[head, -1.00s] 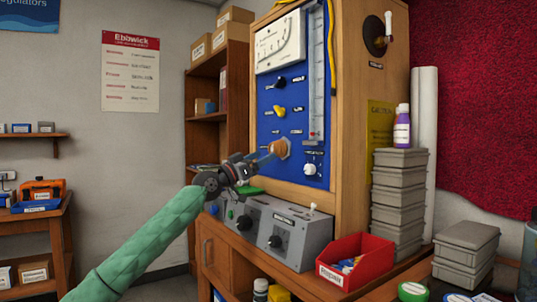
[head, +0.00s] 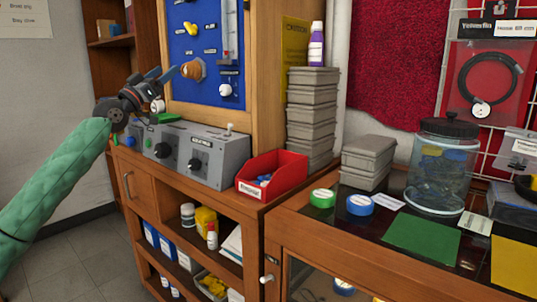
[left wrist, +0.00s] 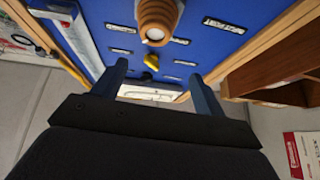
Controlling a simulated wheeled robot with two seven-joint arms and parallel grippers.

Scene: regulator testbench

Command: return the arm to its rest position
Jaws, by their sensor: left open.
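My left arm, in a green sleeve, comes in from the left in the head view. Its gripper (head: 163,75) is open and empty, in front of the lower left of the blue panel (head: 206,45). An orange-brown knob (head: 192,69) is just right of the fingers, apart from them as far as I can tell. In the left wrist view the two fingers (left wrist: 160,90) stand wide apart, with the blue panel, the orange-brown knob (left wrist: 157,20) and a yellow knob (left wrist: 151,61) beyond them. My right gripper is not in view.
Below the gripper, a grey control box (head: 195,150) and a red bin (head: 272,175) stand on the wooden bench. Stacked grey boxes (head: 311,115) stand right of the panel. A glass jar (head: 440,170) and tape rolls (head: 322,198) are on the right counter. Floor shows at lower left.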

